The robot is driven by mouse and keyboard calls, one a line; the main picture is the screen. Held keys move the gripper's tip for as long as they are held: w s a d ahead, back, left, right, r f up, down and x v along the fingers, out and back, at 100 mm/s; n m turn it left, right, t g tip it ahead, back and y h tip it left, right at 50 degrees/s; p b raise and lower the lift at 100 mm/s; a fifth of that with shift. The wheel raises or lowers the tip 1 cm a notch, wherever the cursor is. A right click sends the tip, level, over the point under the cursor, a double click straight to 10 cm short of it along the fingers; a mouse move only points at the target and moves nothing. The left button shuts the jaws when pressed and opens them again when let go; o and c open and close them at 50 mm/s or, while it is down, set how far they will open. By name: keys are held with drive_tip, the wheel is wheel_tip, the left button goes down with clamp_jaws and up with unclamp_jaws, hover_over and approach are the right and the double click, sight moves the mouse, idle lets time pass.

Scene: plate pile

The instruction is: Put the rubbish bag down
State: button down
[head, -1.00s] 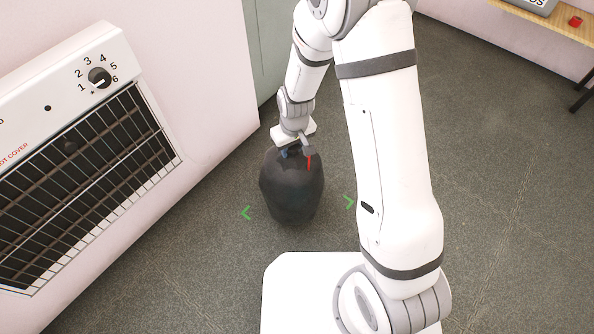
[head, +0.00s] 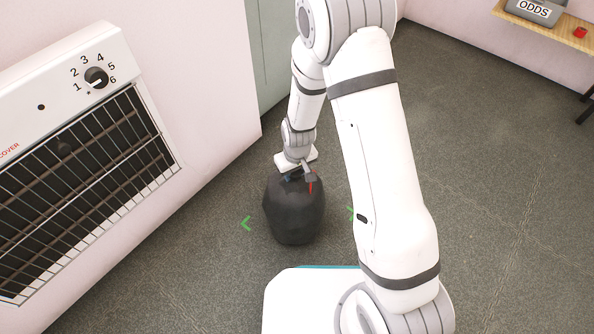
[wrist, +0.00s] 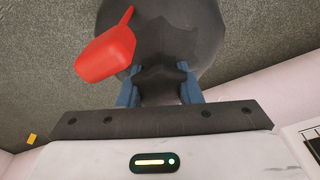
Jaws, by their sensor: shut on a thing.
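The rubbish bag (head: 294,214) is dark, rounded and upright in the middle of the head view, low over or on the floor. I cannot tell whether its base touches the floor. My gripper (head: 297,175) points down at the bag's top and is shut on its gathered neck. In the wrist view the blue fingers of my gripper (wrist: 159,85) pinch the neck of the dark bag (wrist: 190,35) from both sides. A red tag (wrist: 105,52) hangs at the neck and hides part of the bag.
A white heater (head: 60,100) with a dark grille is on the wall at left. Green marks (head: 245,223) show on either side of the bag. A wooden shelf (head: 550,30) with a grey ODDS box (head: 535,10) and a red object (head: 579,32) is at upper right. The floor at right is clear.

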drive_tip(key=shift+f, duration=0.1)
drive_tip(key=c, duration=1)
unclamp_jaws()
drive_tip(key=s+d+r+m+p, duration=0.1)
drive_tip(key=s+d+r+p, duration=0.15)
drive_tip(key=r, duration=0.55)
drive_tip(key=s+d+r+m+p, duration=0.15)
drive_tip(key=d+r, duration=0.25)
drive_tip(key=r, duration=0.5)
drive_tip(key=s+d+r+p, duration=0.1)
drive_tip(key=s+d+r, duration=0.15)
drive_tip(key=r, duration=0.55)
drive_tip(key=s+d+r+m, duration=0.1)
drive_tip(key=s+d+r, duration=0.1)
drive_tip(key=s, duration=0.1)
drive_tip(key=s+d+r+m, duration=0.1)
drive_tip(key=s+d+r, duration=0.2)
drive_tip(key=s, duration=0.1)
drive_tip(key=s+d+r+m, duration=0.1)
drive_tip(key=s+d+r, duration=0.2)
drive_tip(key=shift+s+r+h, duration=0.25)
drive_tip(key=shift+h, duration=0.05)
